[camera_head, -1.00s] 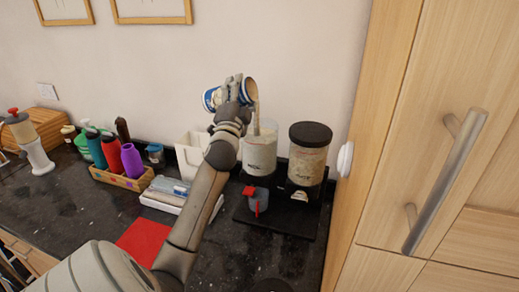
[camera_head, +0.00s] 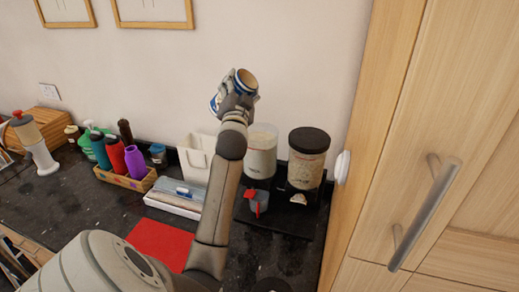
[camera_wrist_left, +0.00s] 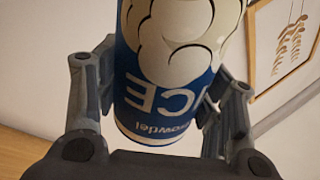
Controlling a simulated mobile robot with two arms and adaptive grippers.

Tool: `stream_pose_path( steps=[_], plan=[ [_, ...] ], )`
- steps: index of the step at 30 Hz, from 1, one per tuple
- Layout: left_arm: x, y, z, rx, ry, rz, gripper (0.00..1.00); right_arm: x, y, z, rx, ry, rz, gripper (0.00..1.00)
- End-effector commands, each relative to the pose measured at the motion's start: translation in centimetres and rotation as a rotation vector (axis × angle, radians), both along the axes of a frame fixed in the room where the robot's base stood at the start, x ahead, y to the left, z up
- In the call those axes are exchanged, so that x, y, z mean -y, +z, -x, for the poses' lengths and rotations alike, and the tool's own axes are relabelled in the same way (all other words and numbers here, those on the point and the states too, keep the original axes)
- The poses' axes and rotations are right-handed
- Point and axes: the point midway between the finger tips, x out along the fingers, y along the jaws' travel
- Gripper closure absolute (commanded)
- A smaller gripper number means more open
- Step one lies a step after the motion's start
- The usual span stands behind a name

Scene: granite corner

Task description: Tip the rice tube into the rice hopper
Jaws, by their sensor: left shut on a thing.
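The rice tube (camera_head: 248,79) is blue and white with a brown open mouth. My left gripper (camera_head: 237,88) is shut around it and holds it in the air, above and a little left of the hopper. The tube is tilted, its mouth up and to the right. In the left wrist view the tube (camera_wrist_left: 170,75) sits between both fingers, its lettering upside down. The rice hopper (camera_head: 261,155) is a clear, lidless container with pale contents, on a black stand. No stream shows between tube and hopper. My right gripper is not in view.
A second container (camera_head: 305,163) with a dark lid stands right of the hopper. A grey cup with a red handle (camera_head: 256,203) is in front. A white box (camera_head: 194,160), a bottle crate (camera_head: 122,179) and a red mat (camera_head: 160,244) are left. A tall wooden cabinet (camera_head: 385,130) borders the right.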

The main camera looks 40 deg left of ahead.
Motion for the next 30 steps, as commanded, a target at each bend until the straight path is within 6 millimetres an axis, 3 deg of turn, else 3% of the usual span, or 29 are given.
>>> stream_pose_path(
  steps=[1,3,7,16,24,30],
  plan=[
    [0.16,1.27,-0.05,0.035,-0.001,0.059,0.75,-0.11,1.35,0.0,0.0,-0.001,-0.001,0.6],
    [0.18,1.56,-0.06,0.07,-0.001,0.13,0.75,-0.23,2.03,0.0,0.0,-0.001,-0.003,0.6],
    [0.15,1.55,-0.07,0.115,0.0,0.221,0.75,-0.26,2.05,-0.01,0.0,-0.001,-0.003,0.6],
    [0.19,1.46,-0.09,0.126,0.0,0.243,0.75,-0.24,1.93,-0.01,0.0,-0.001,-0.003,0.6],
    [0.78,1.68,-0.35,0.238,-0.001,0.463,0.75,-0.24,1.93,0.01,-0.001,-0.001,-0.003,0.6],
    [0.76,1.64,-0.34,0.24,0.0,0.473,0.75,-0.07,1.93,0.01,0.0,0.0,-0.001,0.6]
  ],
)
